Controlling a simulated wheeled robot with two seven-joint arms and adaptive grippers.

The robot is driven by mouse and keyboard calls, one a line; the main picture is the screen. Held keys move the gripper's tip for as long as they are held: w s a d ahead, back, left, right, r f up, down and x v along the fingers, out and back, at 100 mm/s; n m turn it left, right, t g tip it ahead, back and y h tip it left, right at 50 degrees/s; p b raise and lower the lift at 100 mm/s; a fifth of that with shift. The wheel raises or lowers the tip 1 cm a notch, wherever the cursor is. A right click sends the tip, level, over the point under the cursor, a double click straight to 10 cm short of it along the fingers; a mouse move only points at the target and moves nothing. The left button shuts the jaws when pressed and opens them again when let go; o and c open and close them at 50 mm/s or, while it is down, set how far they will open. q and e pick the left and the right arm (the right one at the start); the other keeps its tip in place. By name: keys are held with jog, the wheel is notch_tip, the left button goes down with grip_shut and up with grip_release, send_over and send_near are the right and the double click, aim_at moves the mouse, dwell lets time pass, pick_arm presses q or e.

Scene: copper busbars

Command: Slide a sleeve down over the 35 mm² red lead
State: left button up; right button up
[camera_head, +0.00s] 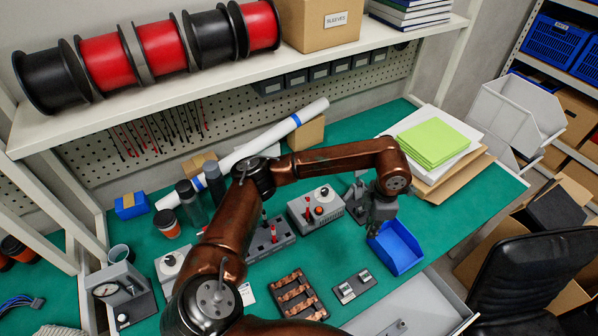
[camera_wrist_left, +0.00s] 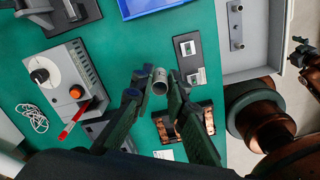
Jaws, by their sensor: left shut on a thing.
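My left gripper (camera_head: 377,222) hangs from the copper arm near the blue bin. In the left wrist view its fingers (camera_wrist_left: 158,92) are closed on a small pale grey tube, which looks like a sleeve (camera_wrist_left: 159,78). The sleeve is held at the fingertips, one end showing. A red lead (camera_wrist_left: 75,120) sticks out of a grey box with a black knob and an orange knob (camera_wrist_left: 65,77). The same box (camera_head: 316,207) and red lead (camera_head: 308,212) show in the head view. The sleeve is apart from the lead.
The blue bin (camera_head: 399,249) stands right of the boxes. A copper busbar block (camera_head: 298,297) and a small two-piece fixture (camera_head: 353,287) lie in front. Another grey box (camera_head: 268,242) sits left. Spools (camera_head: 160,45) and a SLEEVES carton (camera_head: 322,24) are on the shelf.

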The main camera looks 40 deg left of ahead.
pick_arm(q)
jog(key=a+r+n+p, duration=0.1)
jog(key=a+n+p, duration=0.4)
jog(key=a+n, duration=0.2)
jog(key=s+a+r+n+p, duration=0.1)
jog(key=a+n+p, duration=0.5)
jog(key=a+n, duration=0.1)
jog(key=a+r+n+p, duration=0.1)
jog(key=a+n+p, duration=0.5)
jog(key=a, duration=0.3)
jog(key=shift+s+a+r+n, duration=0.25)
jog(key=shift+s+n, duration=0.15)
jog(key=shift+a+f, duration=0.15)
jog(key=shift+a, duration=0.05)
jog(key=shift+f, duration=0.25)
jog(key=shift+f+b, duration=0.8)
jog(key=shift+f, duration=0.6)
pick_arm(e)
jog(key=s+d+r, duration=0.2)
jog(key=s+r, duration=0.7)
jog(key=s, duration=0.1)
jog(key=shift+d, duration=0.25)
pick_arm(q)
jog(key=shift+f+b, duration=0.4)
jog(key=shift+f, duration=0.2)
pick_arm(e)
jog(key=shift+f, duration=0.5)
